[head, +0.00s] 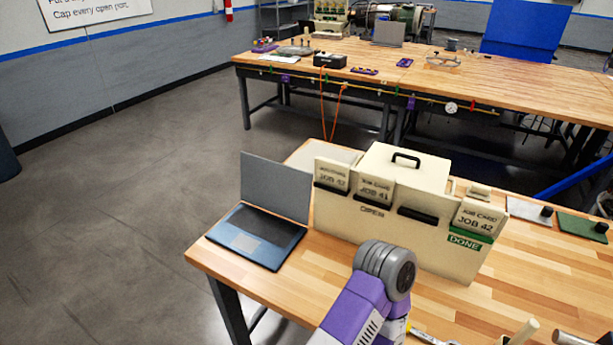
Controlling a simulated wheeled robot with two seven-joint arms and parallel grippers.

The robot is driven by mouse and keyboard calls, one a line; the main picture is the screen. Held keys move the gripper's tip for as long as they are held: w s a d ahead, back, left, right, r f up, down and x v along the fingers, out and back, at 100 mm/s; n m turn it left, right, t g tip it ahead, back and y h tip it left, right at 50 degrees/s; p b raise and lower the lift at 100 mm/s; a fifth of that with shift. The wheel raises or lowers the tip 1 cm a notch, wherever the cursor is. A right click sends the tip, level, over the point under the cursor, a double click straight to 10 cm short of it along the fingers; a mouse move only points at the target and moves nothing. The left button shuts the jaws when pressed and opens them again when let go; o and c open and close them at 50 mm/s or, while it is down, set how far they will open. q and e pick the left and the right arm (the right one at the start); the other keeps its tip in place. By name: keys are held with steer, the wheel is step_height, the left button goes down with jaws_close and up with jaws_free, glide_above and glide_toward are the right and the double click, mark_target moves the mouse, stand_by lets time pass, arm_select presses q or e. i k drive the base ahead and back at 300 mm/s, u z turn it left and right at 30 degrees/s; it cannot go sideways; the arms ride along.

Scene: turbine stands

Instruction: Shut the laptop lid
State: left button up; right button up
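The laptop (257,237) sits at the left end of the near wooden workbench, its dark keyboard base flat on the top. Its grey lid (275,186) stands open, tilted up behind the keyboard. A purple and grey arm link of mine rises at the bottom centre, to the right of the laptop and apart from it. Neither of my grippers shows in the head view.
A cream job-card box (405,225) with a black handle stands right of the laptop. Grey and green mats (582,227) lie at the far right. A second workbench (480,80) stands behind. Open floor lies to the left.

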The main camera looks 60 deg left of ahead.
mark_target(285, 190)
steer(key=u, duration=3.85)
steer(key=i, duration=4)
steer(key=z, duration=3)
steer(key=i, duration=2.55)
steer(key=z, duration=0.05)
